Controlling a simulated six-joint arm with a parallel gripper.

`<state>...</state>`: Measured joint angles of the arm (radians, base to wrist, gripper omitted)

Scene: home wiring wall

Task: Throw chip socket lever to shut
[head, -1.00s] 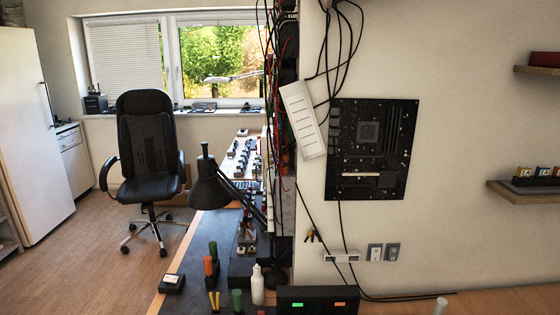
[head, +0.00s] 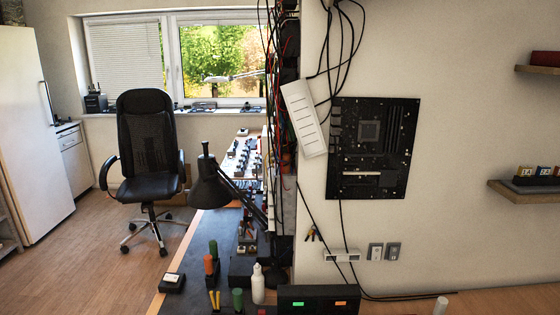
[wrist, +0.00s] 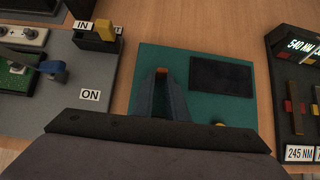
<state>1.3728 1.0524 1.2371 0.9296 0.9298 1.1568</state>
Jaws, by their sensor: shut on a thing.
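My gripper (wrist: 163,78) shows in the wrist view, its two dark fingers close together over a teal board (wrist: 150,55). A small orange piece (wrist: 163,71) shows between the fingertips, and the gripper is shut on it. I cannot tell whether this piece is the socket lever, since the fingers and the gripper body hide most of it. A flat black rectangle (wrist: 221,77) lies on the board to the right of the fingers. A yellow knob (wrist: 218,124) shows partly at the board's near edge. My gripper does not show in the head view.
Left of the board is a grey panel (wrist: 88,72) with IN and ON labels, a yellow-topped switch (wrist: 104,30) and a blue-handled part (wrist: 52,70). A dark device (wrist: 296,95) with number labels stands at right. Bare wood lies between. A black circuit board (head: 372,150) hangs on the wall.

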